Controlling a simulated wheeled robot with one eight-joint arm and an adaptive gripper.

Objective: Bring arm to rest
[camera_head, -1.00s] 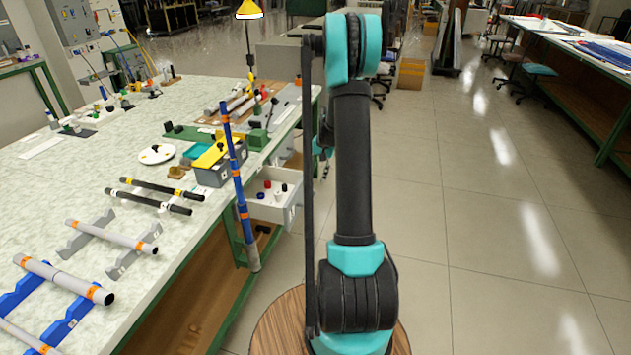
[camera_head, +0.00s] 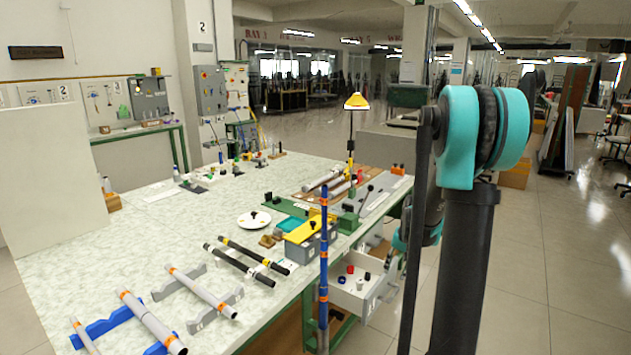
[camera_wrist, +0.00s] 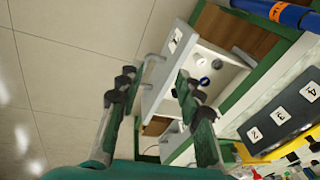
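My arm stands at the right of the head view, its teal joint near the top. My gripper (camera_wrist: 155,82) shows in the wrist view with its two dark fingers apart and nothing seen held between them. Beyond the fingers is an open white drawer (camera_wrist: 222,75) with small caps in it, apparently apart from them. The drawer also shows in the head view (camera_head: 347,300), under the right end of the bench (camera_head: 115,235). In the head view my gripper is mostly hidden behind my arm.
An upright blue rod (camera_head: 323,250) with orange bands stands by the bench edge. Black rods (camera_head: 240,264) and grey rods (camera_head: 200,290) lie on the bench. A grey bin with a yellow top (camera_head: 305,242) sits near the drawer.

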